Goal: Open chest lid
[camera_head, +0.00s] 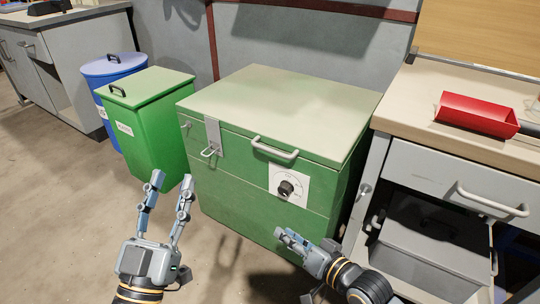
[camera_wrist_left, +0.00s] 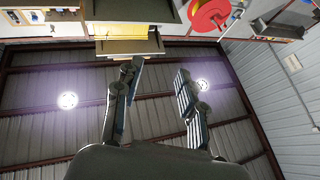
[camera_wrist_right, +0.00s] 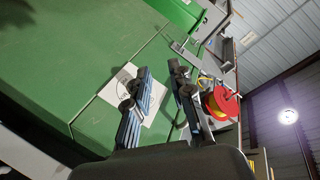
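The green chest (camera_head: 235,195) stands in the middle of the head view. Its pale lid (camera_head: 290,105) is shut, with a grey bar handle (camera_head: 275,150) at its front edge. A metal hasp (camera_head: 213,132) hangs over the front left of the lid; I cannot tell whether it is fastened. A black dial (camera_head: 286,189) sits on a white plate on the front. My left gripper (camera_head: 172,183) is open and empty, in front of the chest's left side. My right gripper (camera_head: 284,239) is open and empty, below the dial; the plate (camera_wrist_right: 154,112) shows behind its fingers.
A green bin (camera_head: 150,115) and a blue bin (camera_head: 112,68) stand left of the chest. The floor at left (camera_head: 60,200) is clear.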

